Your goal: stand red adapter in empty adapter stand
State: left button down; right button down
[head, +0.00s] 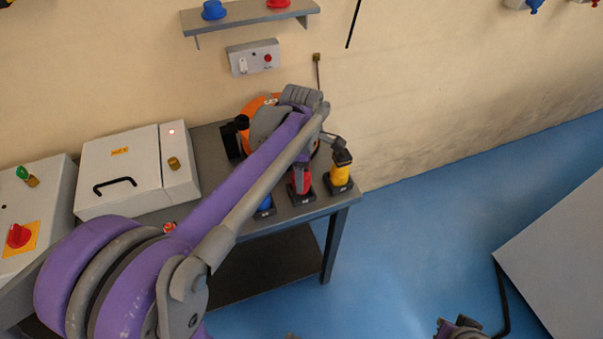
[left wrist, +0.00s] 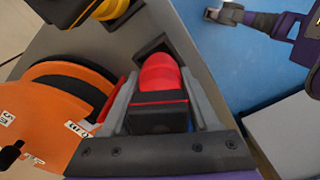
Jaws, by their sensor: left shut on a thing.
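My left gripper (left wrist: 163,105) is shut on the red adapter (left wrist: 158,80), one finger on each side of its dark base. In the head view the red adapter (head: 300,180) hangs below my left arm and looks about upright. It is over a dark adapter stand (head: 302,199) near the table's front edge; I cannot tell whether it touches it. A dark square stand (left wrist: 155,50) shows just beyond the adapter in the left wrist view. The yellow adapter (head: 341,172) stands to the right, a blue adapter (head: 265,202) to the left. Part of my right gripper (left wrist: 228,14) shows, its jaws unclear.
The orange machine (left wrist: 50,118) is close beside my left gripper. The grey table (head: 290,216) ends just in front of the stands, with blue floor beyond. A white box (head: 120,172) with a black handle sits at the left. A wall shelf (head: 250,18) hangs above.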

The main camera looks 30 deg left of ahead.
pick_arm(q)
jog(key=shift+f+b, duration=0.9)
jog(key=shift+f, duration=0.6)
jog(key=shift+c, duration=0.3)
grip_release()
notch_tip(320, 180, up, 11)
jog(key=shift+f+p, duration=0.1)
jog(key=shift+p, duration=0.35)
